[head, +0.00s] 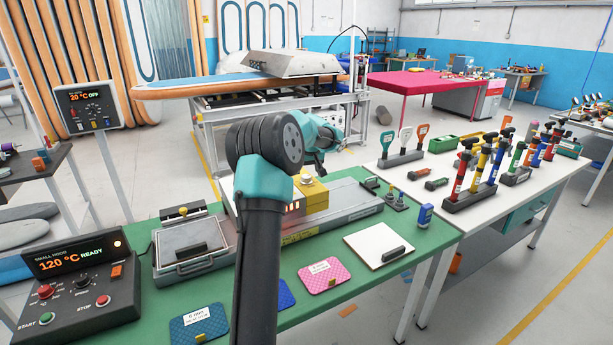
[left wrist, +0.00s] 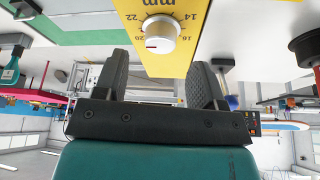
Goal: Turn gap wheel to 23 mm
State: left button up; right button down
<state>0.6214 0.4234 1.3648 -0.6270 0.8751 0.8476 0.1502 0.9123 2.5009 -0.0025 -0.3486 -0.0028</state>
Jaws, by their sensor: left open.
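The gap wheel, a pale round knob, sits on a yellow housing (head: 318,196) on the machine on the green bench; the wheel (head: 306,179) is partly visible in the head view. In the left wrist view the wheel (left wrist: 160,34) and yellow housing (left wrist: 165,68) appear upside down at top centre. A dark mark shows on the knob's lower left; numbers around it include 14, 16, 20 and 22, with "mm" above. My left gripper (left wrist: 158,82) is open and empty, its dark fingers apart from the wheel. In the head view my arm hides part of the machine. My right gripper is not seen.
A control box (head: 80,290) reading 120 °C READY and a small press (head: 192,245) stand left on the bench. Pink (head: 328,275) and blue (head: 199,322) patches and a white plate (head: 379,245) lie in front. Tools in racks (head: 470,199) stand on the white table at right.

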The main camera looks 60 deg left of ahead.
aim_at(306, 176)
pick_arm(q)
jog(key=shift+x, duration=2.15)
jog(key=c, duration=0.9)
